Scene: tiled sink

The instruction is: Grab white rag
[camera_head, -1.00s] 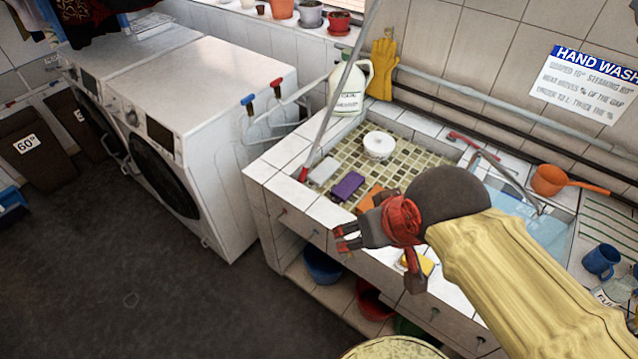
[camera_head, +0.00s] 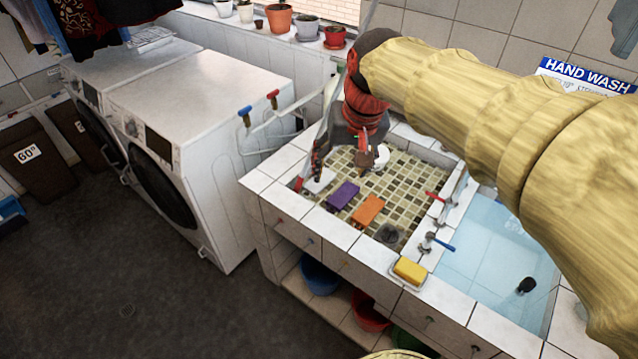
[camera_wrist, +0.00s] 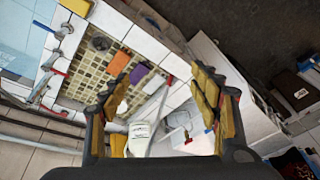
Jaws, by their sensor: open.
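A small pale white piece, which looks like the white rag (camera_head: 320,182), lies at the left end of the tiled basin (camera_head: 400,171), beside the purple sponge (camera_head: 343,195). It also shows in the wrist view (camera_wrist: 154,83), between my fingers and below them. My gripper (camera_head: 343,168) points down over the left part of the basin, open and empty. Its left finger hides part of the pale piece in the head view. In the wrist view my gripper (camera_wrist: 160,80) has its fingers spread wide. I cannot tell how high they are above the piece.
An orange sponge (camera_head: 367,210) and a round white object (camera_head: 380,157) are in the basin. A white bottle (camera_wrist: 140,138) stands at the back corner. Taps (camera_head: 432,240) and a water-filled basin (camera_head: 490,260) are to the right.

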